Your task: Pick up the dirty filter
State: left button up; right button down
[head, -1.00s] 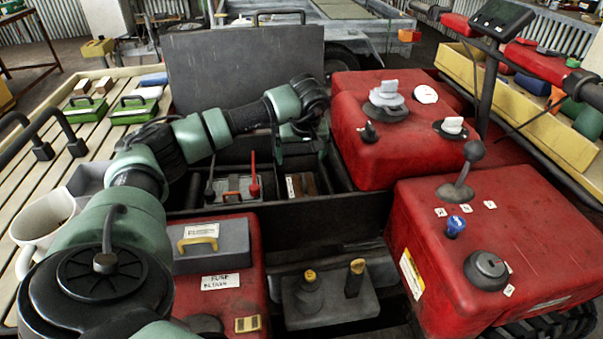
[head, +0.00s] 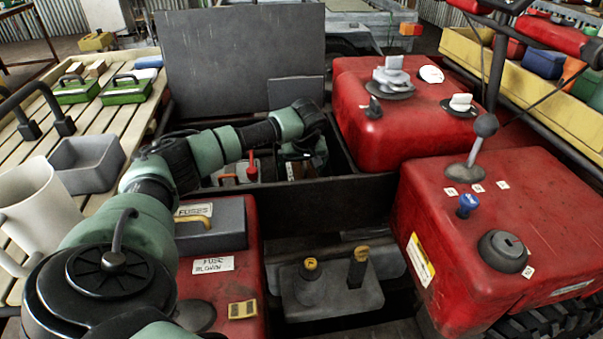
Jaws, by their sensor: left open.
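The left gripper (head: 303,153) points down into the dark open bay between the red housings, and its jaws are open. Below it, partly hidden by the gripper, is a small brownish block with a pale front (head: 291,171), which may be the dirty filter. I cannot tell whether the fingers are around it or only above it. The right gripper is not in view.
A battery-like box with a red lever (head: 251,166) stands left of the gripper in the bay. A red housing (head: 385,125) rises close on the right, and a dark upright panel (head: 235,60) stands behind. The grey fuse box (head: 215,228) lies nearer, and a slatted rack is left.

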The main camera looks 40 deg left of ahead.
pick_arm(q)
jog(key=c, duration=1.2)
jog(key=shift+r, duration=0.1)
